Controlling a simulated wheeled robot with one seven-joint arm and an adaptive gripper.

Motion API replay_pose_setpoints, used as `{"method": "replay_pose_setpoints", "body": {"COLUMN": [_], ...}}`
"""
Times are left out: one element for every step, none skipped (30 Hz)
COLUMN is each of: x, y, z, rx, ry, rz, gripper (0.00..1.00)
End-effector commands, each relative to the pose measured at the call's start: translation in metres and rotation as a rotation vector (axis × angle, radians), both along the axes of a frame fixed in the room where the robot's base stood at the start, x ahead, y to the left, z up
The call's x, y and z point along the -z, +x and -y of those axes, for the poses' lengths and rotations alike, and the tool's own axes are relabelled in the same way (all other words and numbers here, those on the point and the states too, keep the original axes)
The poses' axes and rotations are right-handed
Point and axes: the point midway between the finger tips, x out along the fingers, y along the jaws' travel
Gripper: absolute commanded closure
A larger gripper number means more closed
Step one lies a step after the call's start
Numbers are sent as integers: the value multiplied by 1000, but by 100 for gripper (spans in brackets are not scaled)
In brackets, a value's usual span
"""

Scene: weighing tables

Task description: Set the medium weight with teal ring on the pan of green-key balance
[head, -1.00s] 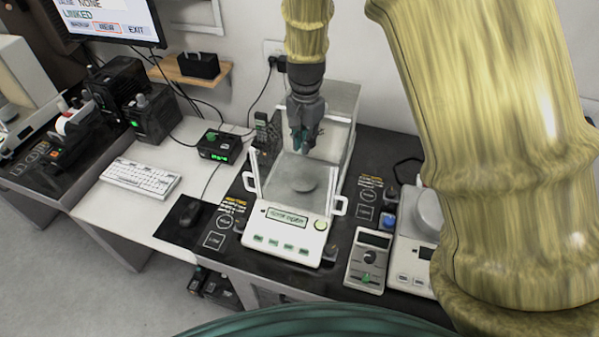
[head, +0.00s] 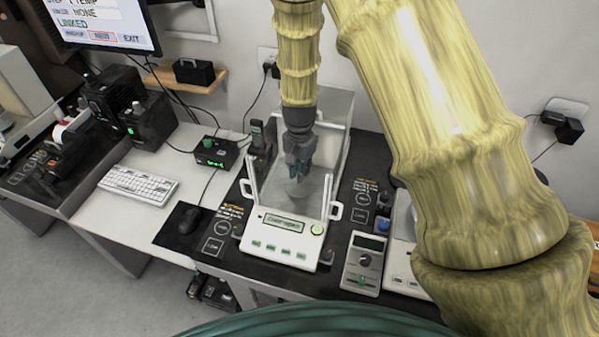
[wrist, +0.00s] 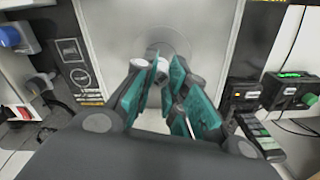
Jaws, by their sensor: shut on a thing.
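The green-key balance (head: 277,243) stands on the dark mat, with green keys and a lit display on its front and clear draft walls behind. Its round pan (head: 299,191) lies inside the walls, partly hidden by my gripper (head: 299,170). The gripper points down inside the enclosure, low over the pan. In the wrist view the teal-padded fingers are shut on the medium weight (wrist: 163,67), a small pale metal piece mostly hidden between them. Its teal ring cannot be told from the pads. The pan (wrist: 178,46) shows behind the fingertips. Whether weight and pan touch is unclear.
The clear walls and front handles (head: 335,211) stand close around the gripper. A grey control box (head: 363,262) and another balance, partly hidden by my arm, are at right. A keyboard (head: 138,184), a mouse (head: 184,219) and a black box with green digits (head: 213,152) are at left.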

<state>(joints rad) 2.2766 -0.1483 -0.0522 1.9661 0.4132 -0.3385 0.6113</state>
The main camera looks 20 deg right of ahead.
Motion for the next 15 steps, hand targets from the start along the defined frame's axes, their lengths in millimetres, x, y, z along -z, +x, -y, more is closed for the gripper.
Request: {"method": "replay_pose_setpoints", "body": {"x": [3, 7, 10, 13, 15, 17, 18, 19, 20, 21, 21, 21, 21, 21, 21], "y": [0, 0, 0, 0, 0, 1, 0, 0, 0, 0, 0, 0, 0, 0, 0], "z": [0, 0, 0, 0, 0, 0, 0, 0, 0, 0, 0, 0, 0, 0, 0], "rx": [0, 0, 0, 0, 0, 0, 0, 0, 0, 0, 0, 0, 0, 0, 0], "ry": [0, 0, 1, 1, 1, 1, 1, 1, 1, 1, 1, 1, 1, 1, 1], "rz": [-1, -1, -2, -1, -1, 1, 1, 1, 1, 1, 1, 1, 1, 1, 1], "gripper": [100, 100, 100, 100, 100, 100, 100, 100, 100, 100, 100, 100, 100, 100, 100]}}
